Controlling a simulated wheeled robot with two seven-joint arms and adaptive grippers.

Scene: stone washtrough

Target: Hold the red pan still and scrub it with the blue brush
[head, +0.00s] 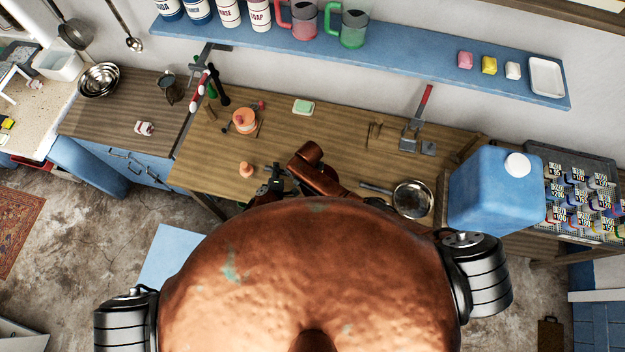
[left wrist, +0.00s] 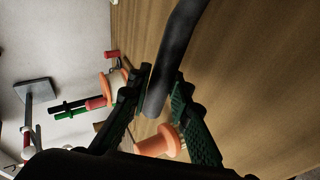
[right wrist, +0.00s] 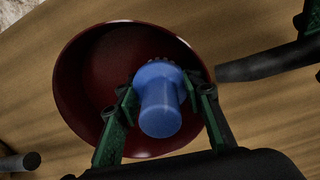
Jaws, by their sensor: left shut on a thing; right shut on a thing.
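The red pan (right wrist: 95,85) lies under my right gripper in the right wrist view, its dark round inside facing up. Its black handle (left wrist: 178,40) passes between the fingers of my left gripper (left wrist: 158,92), which is shut on it. My left gripper (head: 274,180) also shows over the bench in the head view. My right gripper (right wrist: 160,97) is shut on the blue brush (right wrist: 160,105), above the pan's inside. The brush's dark bristles point to the pan's far side; I cannot tell whether they touch it. In the head view my own body hides pan and brush.
A blue canister (head: 490,190) stands at the right. A green soap bar (head: 303,107) lies at the back.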

